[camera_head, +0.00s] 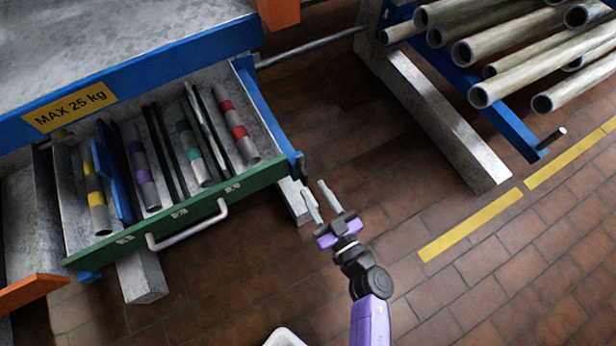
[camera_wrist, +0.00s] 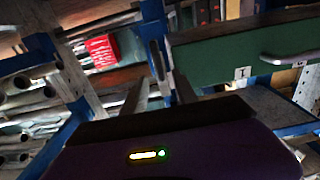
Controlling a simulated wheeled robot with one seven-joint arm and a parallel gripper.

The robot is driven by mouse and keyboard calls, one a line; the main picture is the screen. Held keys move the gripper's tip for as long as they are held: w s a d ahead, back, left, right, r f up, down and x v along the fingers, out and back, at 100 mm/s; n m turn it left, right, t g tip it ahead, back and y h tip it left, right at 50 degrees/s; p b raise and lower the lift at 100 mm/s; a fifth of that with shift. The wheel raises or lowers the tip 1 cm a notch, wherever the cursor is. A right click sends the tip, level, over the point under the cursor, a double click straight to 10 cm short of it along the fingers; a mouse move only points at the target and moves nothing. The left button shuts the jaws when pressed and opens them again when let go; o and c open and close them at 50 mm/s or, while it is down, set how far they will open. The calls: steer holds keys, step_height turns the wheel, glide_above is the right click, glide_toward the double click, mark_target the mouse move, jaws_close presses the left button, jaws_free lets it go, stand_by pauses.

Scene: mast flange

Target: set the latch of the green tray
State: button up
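The green tray (camera_head: 185,218) is a drawer with a green front and a pale bar handle (camera_head: 188,226), standing pulled out from the blue bench. In the wrist view its green front (camera_wrist: 225,52) and handle (camera_wrist: 290,57) show at the right. A small dark part that looks like the latch (camera_head: 302,166) sits at the tray's right front corner; it appears as a dark upright piece (camera_wrist: 157,60) in the wrist view. My gripper (camera_head: 317,201) is open and empty, just in front of and right of that corner, apparently apart from it. The latch's exact setting cannot be told.
The tray holds several banded tubes (camera_head: 240,125) and dark rods. A blue rack of grey pipes (camera_head: 500,50) stands at the upper right, on a grey beam (camera_head: 440,120). An orange tray edge (camera_head: 35,291) shows lower left. Brick floor right of my gripper is clear.

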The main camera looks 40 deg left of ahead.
mark_target(307, 179)
steer(key=shift+b+x, duration=0.8)
steer(key=shift+x, duration=1.55)
jaws_close()
